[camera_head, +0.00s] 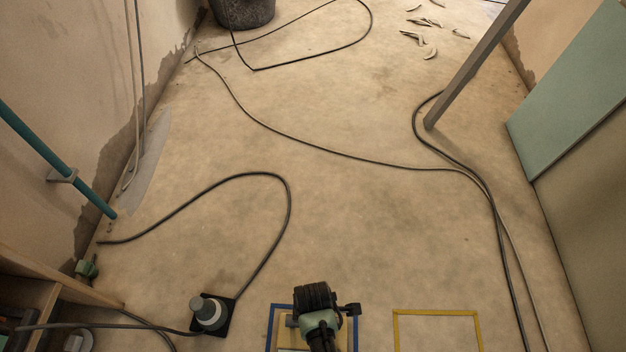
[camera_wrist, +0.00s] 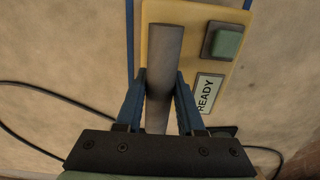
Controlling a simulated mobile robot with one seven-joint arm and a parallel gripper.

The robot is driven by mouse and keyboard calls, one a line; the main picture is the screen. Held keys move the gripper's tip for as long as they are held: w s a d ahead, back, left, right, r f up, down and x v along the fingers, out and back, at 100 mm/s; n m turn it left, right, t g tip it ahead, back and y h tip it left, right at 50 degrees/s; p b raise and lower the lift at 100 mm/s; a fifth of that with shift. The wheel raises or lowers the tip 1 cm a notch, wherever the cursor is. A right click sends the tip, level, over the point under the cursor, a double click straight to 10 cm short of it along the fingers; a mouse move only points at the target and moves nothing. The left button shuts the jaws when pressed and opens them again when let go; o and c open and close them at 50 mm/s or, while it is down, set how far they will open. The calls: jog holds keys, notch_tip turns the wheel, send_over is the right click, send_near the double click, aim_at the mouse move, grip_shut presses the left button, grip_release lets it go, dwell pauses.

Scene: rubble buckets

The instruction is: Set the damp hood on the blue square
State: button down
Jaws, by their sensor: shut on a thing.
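The damp hood shows in the wrist view as a pale yellow plate (camera_wrist: 215,85) with a grey bar handle (camera_wrist: 165,40), a green button and a label reading READY. My gripper (camera_wrist: 160,85) is shut on the grey bar, with a blue finger on each side. The blue square (camera_head: 270,325) is a tape outline on the floor at the bottom centre of the head view. The hood's yellow edge (camera_head: 285,332) shows inside this outline, partly hidden by my arm. A strip of blue tape (camera_wrist: 130,45) runs beside the plate's left edge. I cannot tell whether the hood touches the floor.
A yellow tape square (camera_head: 437,313) lies to the right, its visible inside bare. A grey-green device on a black base (camera_head: 210,314) stands to the left. Black cables (camera_head: 290,215) cross the floor. A grey post (camera_head: 475,65) leans at the right, and a dark bucket (camera_head: 243,12) stands far back.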

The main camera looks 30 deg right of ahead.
jog(key=shift+f, duration=0.15)
jog(key=shift+c, duration=2.2)
grip_release()
notch_tip(320, 180, up, 13)
jog(key=p, duration=0.9)
